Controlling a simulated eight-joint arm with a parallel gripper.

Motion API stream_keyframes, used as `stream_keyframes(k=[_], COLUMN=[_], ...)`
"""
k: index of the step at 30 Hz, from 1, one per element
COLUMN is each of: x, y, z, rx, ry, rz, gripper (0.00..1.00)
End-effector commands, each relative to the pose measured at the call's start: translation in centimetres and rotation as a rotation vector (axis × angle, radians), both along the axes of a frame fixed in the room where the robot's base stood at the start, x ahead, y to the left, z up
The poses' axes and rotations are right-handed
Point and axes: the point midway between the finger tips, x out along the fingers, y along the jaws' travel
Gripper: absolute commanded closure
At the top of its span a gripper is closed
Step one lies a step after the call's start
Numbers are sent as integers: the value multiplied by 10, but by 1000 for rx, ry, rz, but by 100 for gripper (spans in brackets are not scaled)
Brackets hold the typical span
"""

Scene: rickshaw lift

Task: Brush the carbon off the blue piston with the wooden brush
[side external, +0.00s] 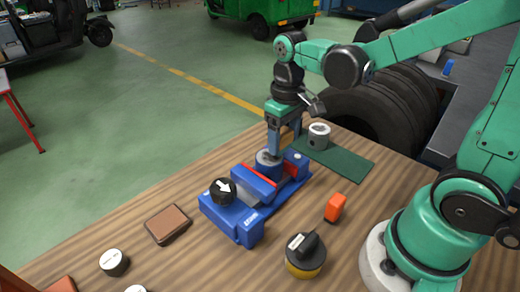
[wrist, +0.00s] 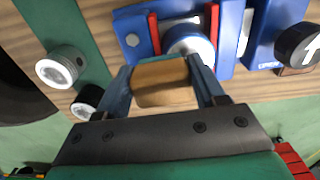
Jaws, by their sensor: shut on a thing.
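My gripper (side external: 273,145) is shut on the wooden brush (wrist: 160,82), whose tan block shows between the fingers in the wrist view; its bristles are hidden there. In the side view the brush is hard to make out. The blue piston (side external: 268,165) stands upright between the red jaws of the blue vise (side external: 250,224), its round grey top facing up. The piston (wrist: 190,42) also shows in the wrist view, just beyond the brush. My gripper is right above the piston in the side view; I cannot tell whether the brush touches it. Carbon is too small to tell.
A black knob with a white arrow (side external: 222,191) is on the vise. A grey cylinder (side external: 319,136) stands on the green mat (side external: 345,160). An orange block (side external: 335,207), a black-and-yellow dial (side external: 305,256) and a brown pad (side external: 168,224) lie around the vise.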

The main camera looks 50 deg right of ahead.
Motion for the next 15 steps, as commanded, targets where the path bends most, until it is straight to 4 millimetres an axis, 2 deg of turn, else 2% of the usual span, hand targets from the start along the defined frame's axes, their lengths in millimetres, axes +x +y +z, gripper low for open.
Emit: stream_keyframes(k=[1,2,7,15], x=[0,0,3,6], y=[3,6,22,47], z=[1,3,-4,-2], rx=[0,0,0,0], ry=[0,0,0,0], rz=[3,4,4,4], gripper=[80,87,87,87])
